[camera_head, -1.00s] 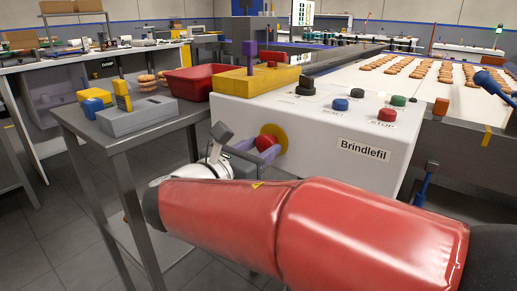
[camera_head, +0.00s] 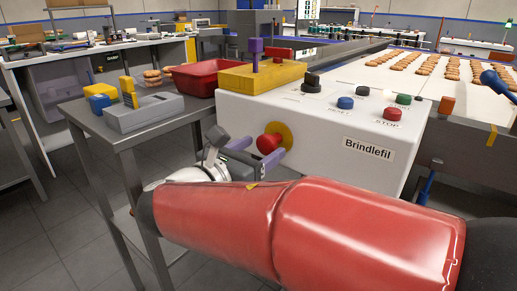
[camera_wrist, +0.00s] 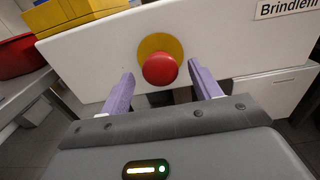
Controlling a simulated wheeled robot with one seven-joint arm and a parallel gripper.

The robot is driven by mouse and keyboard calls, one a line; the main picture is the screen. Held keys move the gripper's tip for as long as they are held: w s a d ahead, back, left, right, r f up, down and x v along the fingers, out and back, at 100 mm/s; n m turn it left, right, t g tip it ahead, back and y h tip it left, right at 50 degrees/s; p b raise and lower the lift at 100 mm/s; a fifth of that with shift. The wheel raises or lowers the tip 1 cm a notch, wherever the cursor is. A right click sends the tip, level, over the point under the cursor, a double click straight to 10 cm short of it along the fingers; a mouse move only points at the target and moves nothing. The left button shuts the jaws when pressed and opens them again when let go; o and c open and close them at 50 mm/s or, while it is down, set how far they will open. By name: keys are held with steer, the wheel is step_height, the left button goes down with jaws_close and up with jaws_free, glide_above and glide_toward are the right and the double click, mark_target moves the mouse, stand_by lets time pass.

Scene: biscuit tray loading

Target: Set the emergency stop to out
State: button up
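The emergency stop is a red mushroom button (camera_head: 268,143) on a round yellow plate (camera_head: 284,131), on the front face of the white control box (camera_head: 330,135) marked "Brindlefil". In the wrist view the red button (camera_wrist: 160,69) lies between and just beyond my two purple fingers. My gripper (camera_wrist: 161,88) is open, with its fingers spread to either side of the button and no contact visible. In the head view my gripper (camera_head: 255,153) is just below and in front of the button. I cannot tell if the button is in or out.
A yellow block (camera_head: 257,77) with a purple post, a red tray (camera_head: 196,79) and a grey device (camera_head: 143,113) stand to the left. Black, blue, green and red buttons are on the box top. A conveyor (camera_head: 365,74) with biscuits runs behind.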

steer(key=v, duration=0.7)
steer(key=shift+s+a, duration=0.25)
steer(key=shift+s, duration=0.1)
steer(key=s+d+f+m+g+y, duration=0.15)
steer(key=d+f+m+g, duration=0.3)
steer(key=d, duration=0.45)
steer(key=s+d+f+m+g+y, duration=0.1)
steer(key=s+d+f+m+g, duration=0.1)
steer(key=d+f+m+g, duration=0.5)
steer(key=s+d+f+m+t+y, duration=0.3)
steer(key=s+m+y, duration=0.5)
steer(key=m, duration=0.9)
step_height(320, 180, down, 2)
steer(key=shift+d+f, duration=0.15)
steer(key=shift+d, duration=0.55)
steer(key=shift+y, duration=0.25)
stand_by(0.7)
